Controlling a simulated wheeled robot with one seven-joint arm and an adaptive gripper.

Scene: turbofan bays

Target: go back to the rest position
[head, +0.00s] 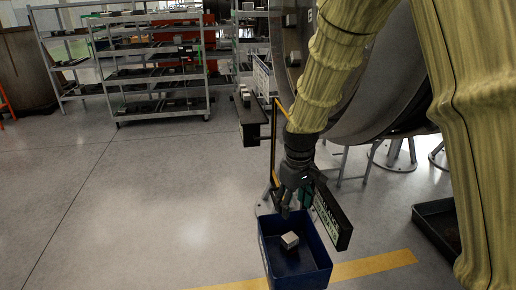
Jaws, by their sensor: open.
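My gripper (291,200) hangs at the end of my yellow-sleeved arm, fingers pointing down. It is open, and I see nothing held in it. Below it is a blue bin (311,279) on the floor. A small light-coloured block (289,240) lies inside the bin, apart from the fingers. The finger gap is small and dark in this view.
A large round engine casing (375,100) stands behind my arm on metal legs. A narrow dark shelf (250,118) with small blocks and a yellow-edged frame (274,150) are left of it. Wheeled racks (155,75) stand at the back left. A dark tray (436,228) is at right. The left floor is clear.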

